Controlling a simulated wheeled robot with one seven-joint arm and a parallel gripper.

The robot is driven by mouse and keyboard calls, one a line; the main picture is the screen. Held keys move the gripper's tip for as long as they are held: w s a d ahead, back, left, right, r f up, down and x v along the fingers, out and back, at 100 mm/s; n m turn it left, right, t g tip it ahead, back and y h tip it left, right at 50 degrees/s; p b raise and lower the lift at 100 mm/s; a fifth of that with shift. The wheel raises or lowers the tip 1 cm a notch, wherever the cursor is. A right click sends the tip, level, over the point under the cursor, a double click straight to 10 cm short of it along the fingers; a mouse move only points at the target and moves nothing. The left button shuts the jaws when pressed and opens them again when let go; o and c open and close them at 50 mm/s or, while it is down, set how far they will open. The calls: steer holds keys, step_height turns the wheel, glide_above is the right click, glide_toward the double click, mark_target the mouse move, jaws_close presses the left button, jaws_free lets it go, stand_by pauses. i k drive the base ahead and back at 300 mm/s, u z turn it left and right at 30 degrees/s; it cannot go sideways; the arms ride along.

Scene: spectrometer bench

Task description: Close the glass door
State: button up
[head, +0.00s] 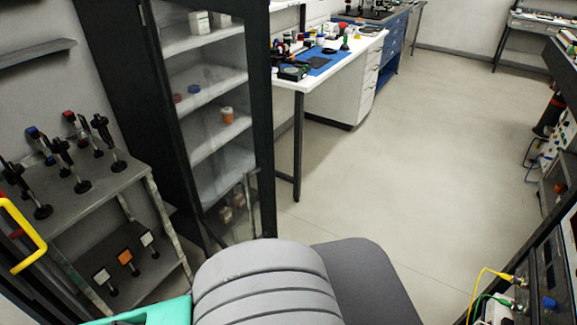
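A tall black cabinet (115,65) stands left of centre in the head view. Its front has a clear glass door (212,72) in a dark frame, with several white shelves visible behind the glass. A thin upright handle (251,197) shows low on the right side of the front. I cannot tell from this angle whether the door is fully shut or ajar. The lower end of the cabinet front is hidden behind a grey padded, ribbed shape. My gripper is not in view.
A grey ribbed chair-like shape (265,285) blocks the near foreground before the cabinet. A metal shelf rack (100,180) with clamps stands left. A white bench (315,85) stands behind the cabinet. Instruments (550,275) line the right. The middle floor (400,150) is clear.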

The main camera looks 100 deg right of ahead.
mark_target(255, 13)
steer(key=z, duration=2.6)
